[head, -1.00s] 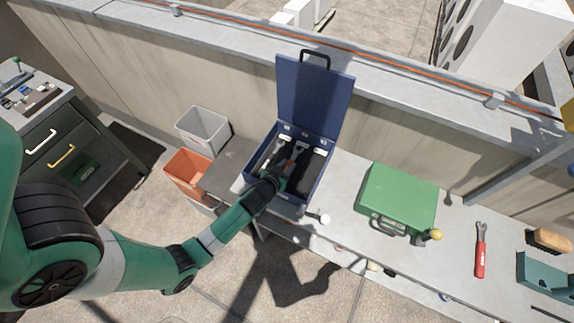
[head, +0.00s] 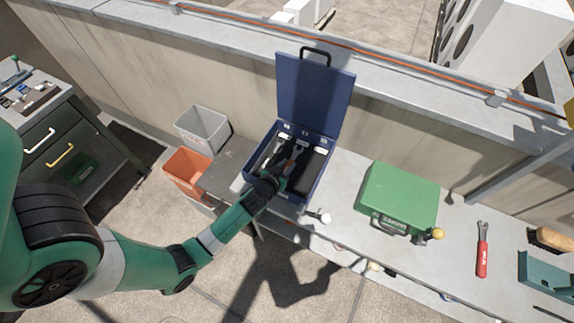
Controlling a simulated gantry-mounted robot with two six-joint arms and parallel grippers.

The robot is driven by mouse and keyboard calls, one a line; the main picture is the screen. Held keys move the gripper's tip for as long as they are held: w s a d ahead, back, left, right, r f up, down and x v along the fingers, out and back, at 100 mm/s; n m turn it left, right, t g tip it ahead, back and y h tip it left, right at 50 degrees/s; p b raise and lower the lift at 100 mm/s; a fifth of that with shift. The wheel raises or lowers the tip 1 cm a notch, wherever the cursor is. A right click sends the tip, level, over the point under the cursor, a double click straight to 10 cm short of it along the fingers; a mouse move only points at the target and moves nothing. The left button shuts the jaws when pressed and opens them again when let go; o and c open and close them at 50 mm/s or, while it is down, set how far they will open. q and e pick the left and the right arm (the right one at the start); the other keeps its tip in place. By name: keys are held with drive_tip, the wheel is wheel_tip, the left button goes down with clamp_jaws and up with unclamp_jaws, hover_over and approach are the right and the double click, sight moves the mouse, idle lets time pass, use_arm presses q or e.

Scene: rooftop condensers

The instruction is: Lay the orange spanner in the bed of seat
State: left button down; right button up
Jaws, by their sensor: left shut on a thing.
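The open blue toolbox (head: 315,97) stands on the bench with its lid up and dark beds inside. My left gripper (head: 284,176) reaches into it from the lower left and is shut on the orange spanner (head: 288,164), low over the beds. Only a little orange shows beside the gripper; the rest is hidden. I cannot tell whether the spanner touches the bed floor. Grey tool heads show near the back of the box. My right gripper is not in view.
A closed green case (head: 400,196) stands right of the toolbox. A red-handled spanner (head: 482,250) and a brush (head: 552,239) lie farther right. A grey bin (head: 203,130) and an orange bin (head: 187,168) stand left. The low wall (head: 230,80) runs behind the bench.

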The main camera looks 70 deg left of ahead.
use_arm(q)
drive_tip(key=c, duration=0.6)
unclamp_jaws()
drive_tip(key=p+v, duration=0.2)
drive_tip(key=v, duration=0.9)
drive_tip(key=shift+s+d+r, duration=0.2)
